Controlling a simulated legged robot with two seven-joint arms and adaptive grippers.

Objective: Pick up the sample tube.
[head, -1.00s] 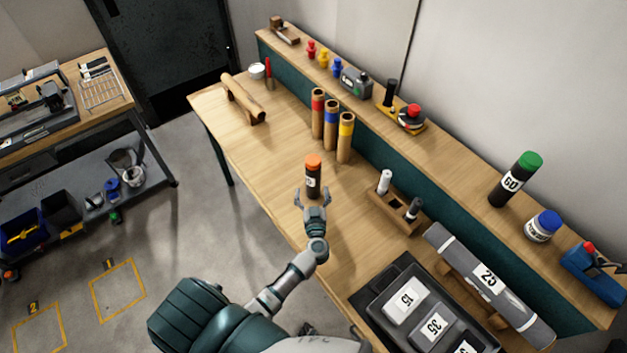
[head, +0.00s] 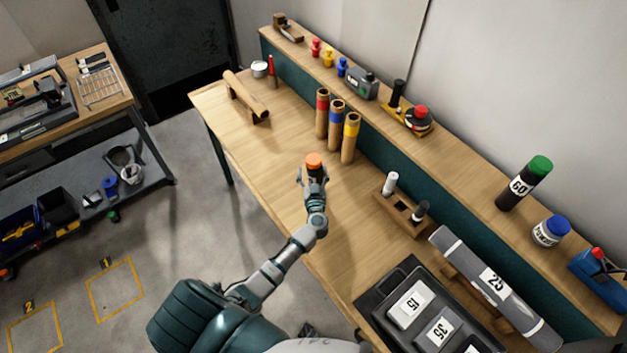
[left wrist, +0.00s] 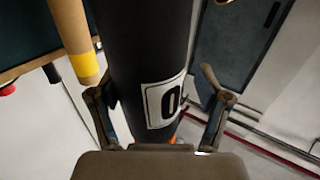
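A dark tube with an orange cap (head: 314,160) stands upright on the wooden bench. My left gripper (head: 313,178) is at this tube, with a finger on either side of it. In the left wrist view the black tube (left wrist: 150,45), with a white label reading "0", fills the space between the fingers of the left gripper (left wrist: 157,95). The left finger there is close against the tube; a gap shows between the tube and the right finger. The gripper looks open around it. The tube's lower part is hidden by the gripper in the head view. My right gripper is not in view.
Three cardboard tubes with red, blue and yellow bands (head: 335,125) stand behind. A wooden holder (head: 402,214) with small tubes is at right. A black tray (head: 375,297) and a grey roll (head: 470,265) lie nearer. Bench space left of the tube is clear.

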